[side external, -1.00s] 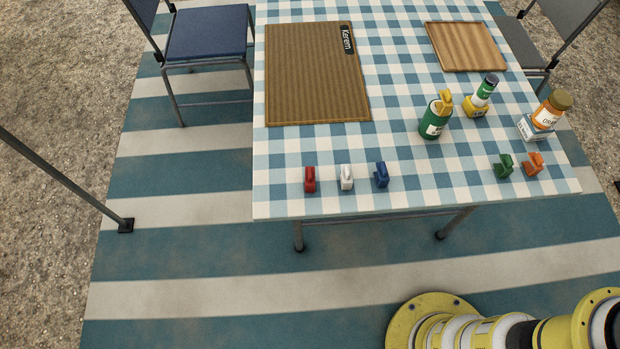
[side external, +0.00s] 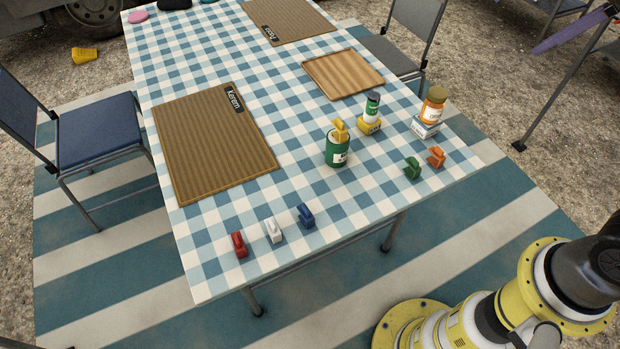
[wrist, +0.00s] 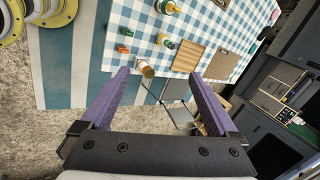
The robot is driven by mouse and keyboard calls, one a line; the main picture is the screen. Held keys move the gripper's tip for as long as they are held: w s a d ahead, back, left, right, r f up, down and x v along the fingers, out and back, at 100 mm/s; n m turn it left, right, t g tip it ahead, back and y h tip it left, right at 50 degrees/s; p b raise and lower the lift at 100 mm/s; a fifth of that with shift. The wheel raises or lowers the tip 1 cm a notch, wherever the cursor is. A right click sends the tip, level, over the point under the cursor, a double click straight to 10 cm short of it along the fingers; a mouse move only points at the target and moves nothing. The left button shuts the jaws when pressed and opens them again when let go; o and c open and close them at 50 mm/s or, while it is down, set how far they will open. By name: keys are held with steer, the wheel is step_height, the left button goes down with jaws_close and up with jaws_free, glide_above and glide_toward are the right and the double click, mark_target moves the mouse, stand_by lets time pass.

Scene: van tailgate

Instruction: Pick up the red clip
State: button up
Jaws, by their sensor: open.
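The red clip (side external: 239,245) stands on the checkered table (side external: 210,285) near its front left corner in the side view. It is the left one of a row, beside a white clip (side external: 274,231) and a blue clip (side external: 306,216). My gripper (wrist: 158,74) is open and empty in the wrist view, with its two purple fingers wide apart. A purple piece at the top right of the side view looks like one of these fingers, far from the red clip. I cannot make out the red clip in the wrist view.
A green clip (side external: 412,168) and an orange clip (side external: 437,157) stand on the table's right side. A brown mat (side external: 215,145) lies behind the red clip.

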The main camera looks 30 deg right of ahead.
steer(key=w+a+f+m+g, duration=0.25)
steer(key=w+a+m, duration=0.35)
steer(key=w+a, duration=1.05)
steer(key=n+g, duration=0.2)
steer(key=g, duration=0.1)
glide_above(236, 237)
step_height(236, 237, down, 28)
steer(key=shift+h, duration=0.4)
step_height(236, 237, down, 7)
steer(key=shift+s+f, duration=0.15)
steer(key=shift+f, duration=3.25)
steer(key=shift+c, duration=0.2)
